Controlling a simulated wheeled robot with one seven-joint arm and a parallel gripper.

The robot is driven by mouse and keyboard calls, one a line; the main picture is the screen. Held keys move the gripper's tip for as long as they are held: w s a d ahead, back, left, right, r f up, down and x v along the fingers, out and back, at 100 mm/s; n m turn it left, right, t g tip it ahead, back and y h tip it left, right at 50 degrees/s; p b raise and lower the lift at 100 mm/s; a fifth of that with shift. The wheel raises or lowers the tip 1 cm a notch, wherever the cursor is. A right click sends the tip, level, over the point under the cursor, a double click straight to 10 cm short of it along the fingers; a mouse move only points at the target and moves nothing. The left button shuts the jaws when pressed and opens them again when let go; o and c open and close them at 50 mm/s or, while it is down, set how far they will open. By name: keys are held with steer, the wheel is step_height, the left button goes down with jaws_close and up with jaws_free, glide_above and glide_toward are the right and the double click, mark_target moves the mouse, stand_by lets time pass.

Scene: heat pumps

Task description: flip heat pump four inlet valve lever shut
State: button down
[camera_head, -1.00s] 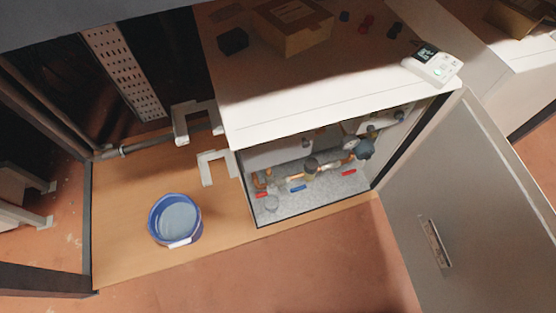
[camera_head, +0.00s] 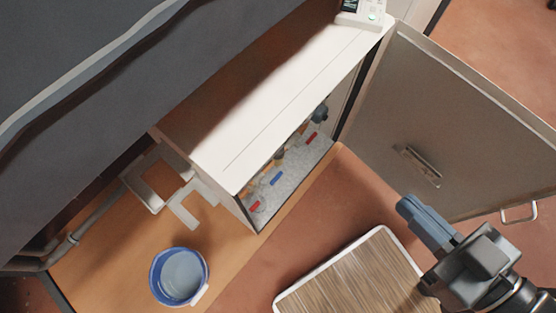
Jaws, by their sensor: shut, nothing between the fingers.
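The white heat pump cabinet (camera_head: 290,90) stands open at its front. Inside, low over a speckled grey floor, I see a near red lever (camera_head: 255,207), a blue lever (camera_head: 276,180) and a far red lever (camera_head: 311,139). I cannot tell from labels which one is the inlet valve lever. The pipes behind them are mostly hidden by the cabinet top. My gripper (camera_head: 406,207) is at the lower right, shut and empty, with its blue-grey fingers pointing up and left. It is outside the cabinet, in front of the open door and well apart from the levers.
The open grey door (camera_head: 450,120) with a recessed handle (camera_head: 418,166) stands to the right of the opening. A blue bucket (camera_head: 179,276) sits on the wooden platform (camera_head: 120,270) at left, near white brackets (camera_head: 185,205). Bare reddish floor lies before the opening.

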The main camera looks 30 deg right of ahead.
steer(key=w+f+g+b, duration=0.1)
steer(key=w+f+b, duration=0.15)
steer(key=f, duration=0.65)
steer(key=w+f+g+b, duration=0.1)
steer(key=w+f+b, duration=0.15)
steer(key=f, duration=0.65)
steer(key=n+g+y+b, duration=0.1)
steer(key=n+g+b, duration=0.3)
steer(key=g+b, duration=0.75)
glide_above(278, 177)
steer(key=s+d+b, duration=0.2)
steer(key=s, duration=0.3)
step_height(278, 177, down, 34)
steer(key=t, duration=0.3)
steer(key=shift+a, duration=0.25)
steer(key=shift+f, duration=0.15)
steer(key=b+x, duration=0.2)
steer(key=x, duration=0.2)
steer(key=b+x, duration=0.2)
steer(key=x, duration=0.3)
steer(key=s+b+x, duration=0.1)
steer(key=b+x, duration=0.1)
steer(key=x, duration=0.2)
steer(key=shift+w+a+f+b, duration=0.1)
steer(key=shift+w+f+b, duration=0.05)
steer(key=shift+f+b, duration=0.35)
steer(key=shift+f, duration=0.1)
